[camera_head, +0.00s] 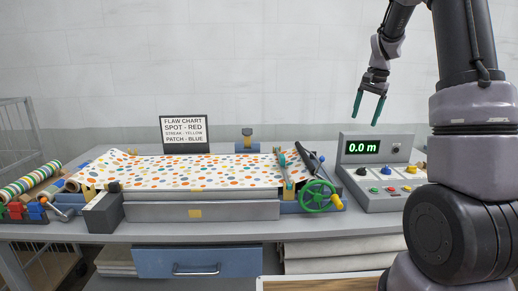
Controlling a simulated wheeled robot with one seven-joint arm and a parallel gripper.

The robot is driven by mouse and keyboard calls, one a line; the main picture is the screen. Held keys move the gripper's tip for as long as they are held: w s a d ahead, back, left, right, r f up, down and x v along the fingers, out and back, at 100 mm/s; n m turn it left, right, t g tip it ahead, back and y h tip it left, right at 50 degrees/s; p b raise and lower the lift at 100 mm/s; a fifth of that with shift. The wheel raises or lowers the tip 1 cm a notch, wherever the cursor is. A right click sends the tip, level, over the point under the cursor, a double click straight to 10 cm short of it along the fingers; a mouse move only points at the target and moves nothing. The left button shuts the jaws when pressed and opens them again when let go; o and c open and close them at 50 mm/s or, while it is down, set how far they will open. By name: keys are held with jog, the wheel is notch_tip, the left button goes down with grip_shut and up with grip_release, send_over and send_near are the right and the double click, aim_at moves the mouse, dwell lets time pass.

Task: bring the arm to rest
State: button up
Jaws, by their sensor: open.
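My gripper (368,107) hangs at the upper right, fingers pointing down. Its two green-tipped fingers are spread apart with nothing between them. It is above and behind the control box (348,180) in the picture, clear of it. My arm rises on the right side of the view and covers part of the bench's right end.
The bench (250,229) carries the press with spotted cloth (200,171), a green handwheel (318,197) and a flaw chart (185,134). The control box display (362,147) reads 0.0 m. Rolls (30,182) lie at left. A blue drawer (197,262) is below. The air around my gripper is free.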

jog(key=s+a+r+n+t, duration=0.2)
jog(key=s+a+r, duration=0.3)
jog(key=s+r, duration=0.35)
jog(key=s+a+n+t, duration=0.1)
jog(key=s+a, duration=0.1)
jog(key=s, duration=0.5)
jog(key=s+a+r+n+t, duration=0.1)
jog(key=s+a, duration=0.2)
jog(key=s, duration=0.4)
jog(key=s+a+r+n+t+y, duration=0.1)
jog(key=s+a+n, duration=0.1)
jog(key=s, duration=0.6)
jog(key=shift+a, duration=0.55)
